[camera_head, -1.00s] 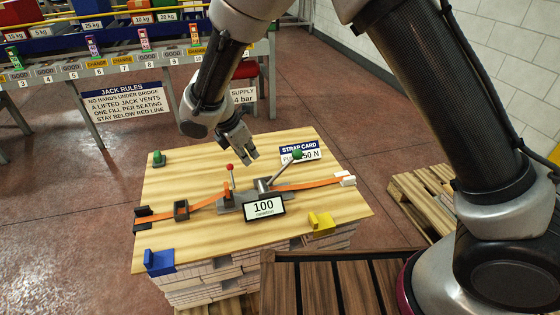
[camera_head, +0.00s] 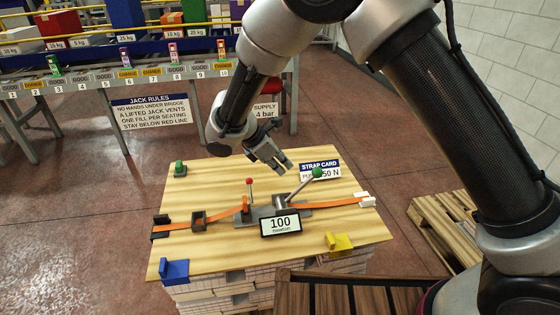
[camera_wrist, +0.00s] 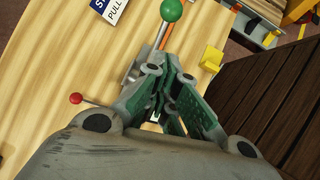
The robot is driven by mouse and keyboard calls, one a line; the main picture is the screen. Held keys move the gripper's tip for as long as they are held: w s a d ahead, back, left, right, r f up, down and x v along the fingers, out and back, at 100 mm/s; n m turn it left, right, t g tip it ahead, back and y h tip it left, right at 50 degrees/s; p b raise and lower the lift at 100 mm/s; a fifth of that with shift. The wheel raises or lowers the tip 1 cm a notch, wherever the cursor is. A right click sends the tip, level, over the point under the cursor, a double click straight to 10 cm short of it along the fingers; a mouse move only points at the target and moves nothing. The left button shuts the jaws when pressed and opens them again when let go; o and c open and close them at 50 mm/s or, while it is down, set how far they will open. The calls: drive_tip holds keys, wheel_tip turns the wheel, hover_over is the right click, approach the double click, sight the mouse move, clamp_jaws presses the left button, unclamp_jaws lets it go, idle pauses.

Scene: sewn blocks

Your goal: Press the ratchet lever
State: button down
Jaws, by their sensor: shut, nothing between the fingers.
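The ratchet on the strap has a long grey lever with a green ball knob (camera_head: 317,172), tilted up to the right; the knob also shows at the top of the wrist view (camera_wrist: 171,10). A shorter lever with a red ball knob (camera_head: 249,181) stands left of it and also shows in the wrist view (camera_wrist: 76,98). My gripper (camera_head: 283,165) is shut and empty, above the board behind the ratchet and left of the green knob. It appears apart from both levers. In the wrist view, my fingers hide part of the ratchet.
An orange strap (camera_head: 330,203) crosses the wooden board (camera_head: 215,255). A strap card (camera_head: 320,169) lies behind the green knob. Blue (camera_head: 174,271), yellow (camera_head: 339,242) and green (camera_head: 180,168) pieces sit near the board's edges. A pallet (camera_head: 438,218) lies on the right.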

sight(309, 179)
drive_tip(key=shift+w+d+f, duration=0.55)
drive_tip(key=shift+d+f, duration=0.35)
drive_tip(key=shift+d, duration=0.1)
drive_tip(key=shift+w+d+f, duration=0.55)
drive_tip(key=shift+d+f, duration=0.3)
drive_tip(key=shift+d, duration=0.2)
drive_tip(key=shift+w+d+f, duration=0.55)
drive_tip(key=shift+d+f, duration=0.35)
drive_tip(key=shift+d, duration=0.1)
drive_tip(key=shift+w+d, duration=0.1)
